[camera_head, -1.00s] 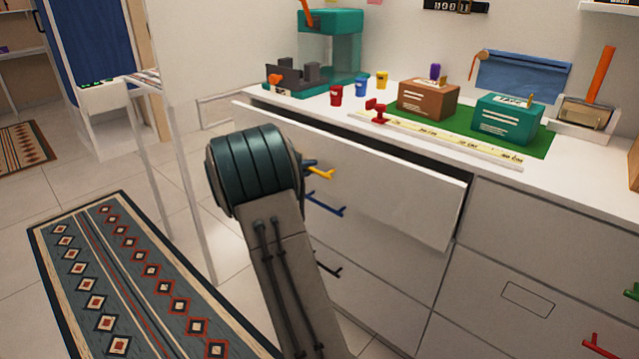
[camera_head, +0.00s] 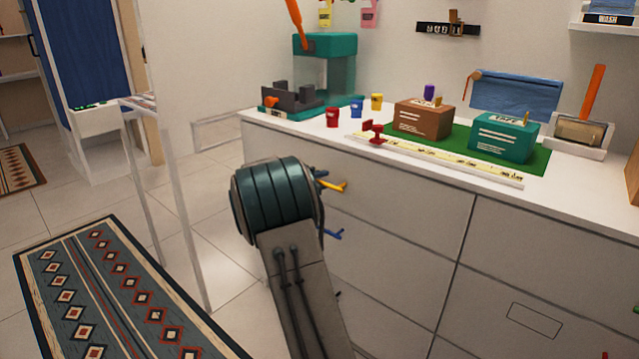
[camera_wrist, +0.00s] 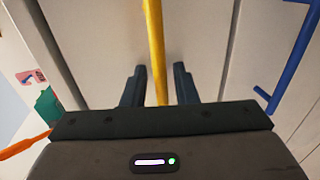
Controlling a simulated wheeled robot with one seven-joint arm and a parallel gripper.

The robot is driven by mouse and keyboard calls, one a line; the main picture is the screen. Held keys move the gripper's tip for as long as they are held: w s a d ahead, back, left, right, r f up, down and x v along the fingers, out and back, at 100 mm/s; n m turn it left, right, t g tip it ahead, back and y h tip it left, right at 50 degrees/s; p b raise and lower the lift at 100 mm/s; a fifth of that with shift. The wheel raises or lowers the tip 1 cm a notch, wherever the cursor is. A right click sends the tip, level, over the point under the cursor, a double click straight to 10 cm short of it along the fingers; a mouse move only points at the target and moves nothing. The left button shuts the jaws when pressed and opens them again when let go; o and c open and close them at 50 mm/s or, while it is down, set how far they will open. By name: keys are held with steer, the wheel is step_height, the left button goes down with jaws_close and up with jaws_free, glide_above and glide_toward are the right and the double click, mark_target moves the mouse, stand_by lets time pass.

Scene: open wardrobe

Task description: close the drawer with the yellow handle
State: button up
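The drawer with the yellow handle (camera_head: 390,196) is the top left one of the white cabinet. In the head view its front looks flush with the cabinet, with no gap under the countertop. In the wrist view my gripper (camera_wrist: 160,74) faces the drawer front. Its two dark fingers are apart, one on each side of the yellow handle (camera_wrist: 155,45), with visible space between them and the bar.
A blue handle (camera_head: 330,234) sits on the drawer below; it also shows at right in the wrist view (camera_wrist: 292,55). The countertop (camera_head: 585,190) holds small cups, a brown box (camera_head: 424,118) and a green box (camera_head: 505,138). Floor is open left of the cabinet.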

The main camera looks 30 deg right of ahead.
steer(key=shift+r, duration=0.1)
steer(key=p+v, duration=0.2)
steer(key=v, duration=1.2)
steer(key=shift+p, duration=0.3)
steer(key=shift+d, duration=0.1)
steer(key=s+a+r+m+g+y+p, duration=0.2)
steer(key=s+a+r+y+p, duration=0.25)
steer(key=s+r+p, duration=0.65)
steer(key=s+a+r+m+g+y+p, duration=0.1)
steer(key=s+a+r+g+y+p, duration=0.3)
steer(key=s+r+p, duration=0.6)
steer(key=s+a+r+m+t+y+p, duration=0.1)
steer(key=s+a+r+t+y+p, duration=0.2)
steer(key=s+a+r+y+p, duration=0.2)
steer(key=s+a+y+p, duration=0.1)
steer(key=s+a+p, duration=0.2)
steer(key=s, duration=0.4)
steer(key=shift+a+t+p, duration=0.25)
steer(key=shift+t+p, duration=0.05)
steer(key=shift+y, duration=0.25)
